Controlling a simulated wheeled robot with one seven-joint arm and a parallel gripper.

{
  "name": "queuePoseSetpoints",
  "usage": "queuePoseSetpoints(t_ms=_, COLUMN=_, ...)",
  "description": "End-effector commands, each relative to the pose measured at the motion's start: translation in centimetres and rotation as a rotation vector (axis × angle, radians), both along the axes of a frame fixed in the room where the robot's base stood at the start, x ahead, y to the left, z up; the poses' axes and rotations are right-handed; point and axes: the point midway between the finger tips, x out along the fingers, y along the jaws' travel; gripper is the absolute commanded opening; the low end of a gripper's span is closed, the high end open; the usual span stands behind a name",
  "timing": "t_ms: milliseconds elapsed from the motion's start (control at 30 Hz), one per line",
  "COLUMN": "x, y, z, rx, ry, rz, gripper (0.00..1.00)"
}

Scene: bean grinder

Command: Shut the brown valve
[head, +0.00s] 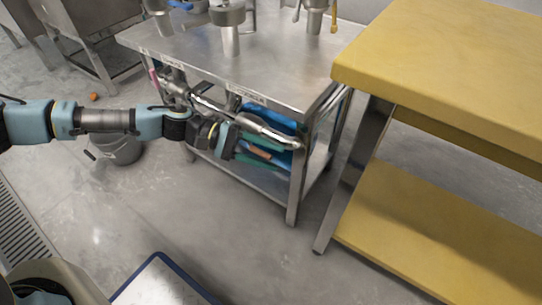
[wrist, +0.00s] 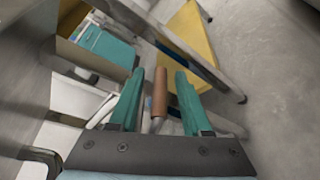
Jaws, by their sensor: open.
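The brown valve handle (wrist: 160,92) is a brown cylinder on a pale metal stem in the wrist view. It stands between the two teal fingers of my gripper (wrist: 159,74), with a visible gap on each side. The fingers are open. In the head view my gripper (head: 258,150) is at the front of the steel table, below its top edge. The brown handle (head: 259,153) shows there between the fingers. The pipe and valve body behind the fingers are partly hidden.
A steel table (head: 290,70) carries metal grinder parts on top. A bent metal pipe (head: 270,134) runs along its front, close to my gripper. A yellow table (head: 450,60) stands at the right. A bucket (head: 118,150) stands on the floor. Floor in front is clear.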

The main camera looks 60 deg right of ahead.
Motion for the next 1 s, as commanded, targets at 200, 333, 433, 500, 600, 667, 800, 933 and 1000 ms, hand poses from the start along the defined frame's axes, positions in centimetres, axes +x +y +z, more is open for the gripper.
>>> queuePoseSetpoints(t_ms=200, x=-0.66, y=-0.20, z=-0.12, rx=-0.001, ry=-0.001, rz=-0.002, gripper=0.48)
queuePoseSetpoints(t_ms=333, x=-0.64, y=-0.20, z=-0.12, rx=0.000, ry=-0.001, rz=-0.001, gripper=0.48)
queuePoseSetpoints(t_ms=433, x=-0.63, y=-0.19, z=-0.12, rx=0.000, ry=-0.001, rz=-0.001, gripper=0.42)
queuePoseSetpoints(t_ms=500, x=-0.62, y=-0.18, z=-0.12, rx=0.000, ry=-0.001, rz=-0.001, gripper=0.34)
queuePoseSetpoints(t_ms=600, x=-0.61, y=-0.19, z=-0.12, rx=0.000, ry=-0.001, rz=-0.001, gripper=0.23)
queuePoseSetpoints(t_ms=667, x=-0.61, y=-0.19, z=-0.12, rx=0.000, ry=-0.001, rz=-0.001, gripper=0.16)
queuePoseSetpoints(t_ms=800, x=-0.60, y=-0.18, z=-0.13, rx=0.000, ry=-0.001, rz=-0.001, gripper=0.00)
queuePoseSetpoints(t_ms=933, x=-0.60, y=-0.18, z=-0.13, rx=0.000, ry=-0.001, rz=-0.001, gripper=0.00)
queuePoseSetpoints(t_ms=1000, x=-0.60, y=-0.17, z=-0.14, rx=0.000, ry=-0.001, rz=-0.001, gripper=0.00)
